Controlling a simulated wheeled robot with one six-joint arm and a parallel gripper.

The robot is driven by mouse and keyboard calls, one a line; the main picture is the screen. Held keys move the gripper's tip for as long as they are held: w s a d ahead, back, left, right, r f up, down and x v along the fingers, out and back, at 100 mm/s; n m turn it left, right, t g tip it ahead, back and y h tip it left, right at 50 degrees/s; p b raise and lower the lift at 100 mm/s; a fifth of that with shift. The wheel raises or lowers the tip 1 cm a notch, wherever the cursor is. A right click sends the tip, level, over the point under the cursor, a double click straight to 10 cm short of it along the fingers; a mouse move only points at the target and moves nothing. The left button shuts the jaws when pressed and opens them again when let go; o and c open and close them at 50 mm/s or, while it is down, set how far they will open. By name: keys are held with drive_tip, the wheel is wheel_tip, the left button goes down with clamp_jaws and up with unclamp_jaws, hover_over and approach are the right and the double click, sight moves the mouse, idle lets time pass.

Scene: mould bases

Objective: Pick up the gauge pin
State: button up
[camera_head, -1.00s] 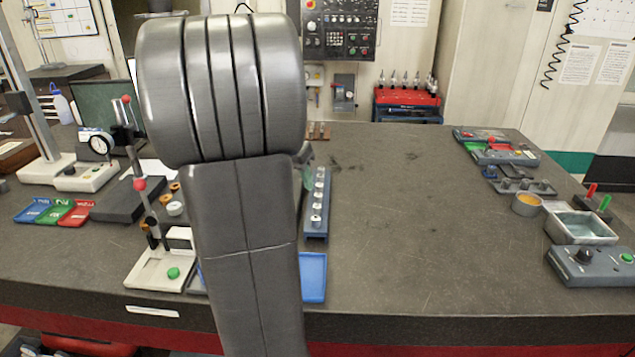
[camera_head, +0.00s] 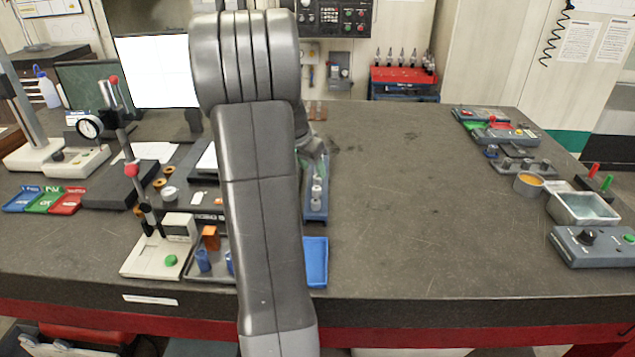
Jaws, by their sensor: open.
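I cannot tell which piece, if any, is the gauge pin. My arm fills the middle of the view, with a grey part of it above the rack's far end. My gripper's fingers are hidden behind the arm.
A dial gauge stand (camera_head: 157,257) with a white base is left of the tray. A blue tray (camera_head: 316,262) lies at the front edge. A metal bin (camera_head: 582,209) and a control box (camera_head: 592,247) stand at the right. The bench's right middle is clear.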

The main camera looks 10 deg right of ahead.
sight(317, 177)
drive_tip(key=shift+p+x, duration=0.35)
drive_tip(key=shift+x, duration=1.6)
drive_tip(key=shift+w, duration=0.1)
clamp_jaws()
drive_tip(key=shift+r, duration=0.15)
